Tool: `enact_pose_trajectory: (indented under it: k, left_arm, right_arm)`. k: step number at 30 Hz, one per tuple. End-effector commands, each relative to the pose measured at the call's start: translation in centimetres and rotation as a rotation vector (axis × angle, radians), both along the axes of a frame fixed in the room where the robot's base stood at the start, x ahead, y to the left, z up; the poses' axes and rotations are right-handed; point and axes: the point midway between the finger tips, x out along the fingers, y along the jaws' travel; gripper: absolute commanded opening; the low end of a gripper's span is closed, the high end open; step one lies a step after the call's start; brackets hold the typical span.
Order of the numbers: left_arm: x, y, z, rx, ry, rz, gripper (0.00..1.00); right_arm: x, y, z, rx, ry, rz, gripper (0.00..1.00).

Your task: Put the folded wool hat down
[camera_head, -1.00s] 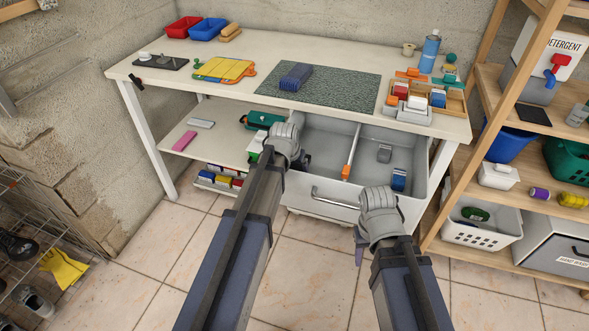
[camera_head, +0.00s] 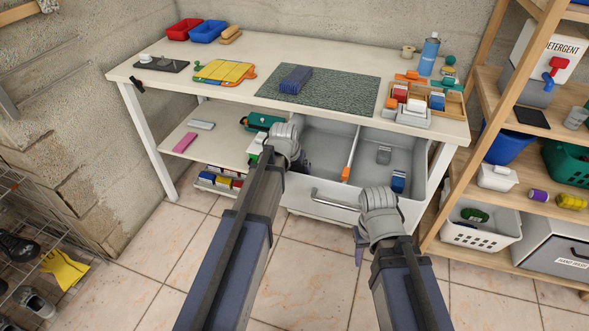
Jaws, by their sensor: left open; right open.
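A folded blue ribbed item (camera_head: 295,78), which looks like the folded wool hat, lies on the dark speckled mat (camera_head: 345,90) on the white workbench (camera_head: 270,46). My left gripper (camera_head: 290,148) is open, in front of the bench at the left end of the open grey drawer. My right gripper (camera_head: 377,204) is open, lower and further right, in front of the drawer. Both grippers are well apart from the blue item. The fingertips of both are largely hidden by their own wrists.
The open drawer (camera_head: 335,206) juts out below the bench, holding a few small blocks. A yellow folded item (camera_head: 224,71) lies left of the mat; a block tray (camera_head: 455,101) stands right. A wooden shelf (camera_head: 515,131) stands at the right. The mat's right part is bare.

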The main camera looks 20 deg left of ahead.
Motion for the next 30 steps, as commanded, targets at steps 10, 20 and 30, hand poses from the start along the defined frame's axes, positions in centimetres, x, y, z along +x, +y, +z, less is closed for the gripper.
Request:
enact_pose_trajectory:
  k: [10,20,30]
  left_arm:
    - [-2.2,0.1,5.7,0.000,0.000,0.000,0.93]
    - [-4.2,0.1,10.3,0.000,0.000,0.000,0.93]
    - [-4.5,0.2,10.8,0.000,0.000,0.000,0.93]
  right_arm:
    - [0.0,0.0,5.7,0.000,0.000,0.000,0.50]
    - [0.0,0.0,10.3,0.000,0.000,0.000,0.50]
    - [0.0,0.0,10.8,0.000,0.000,-0.001,0.50]
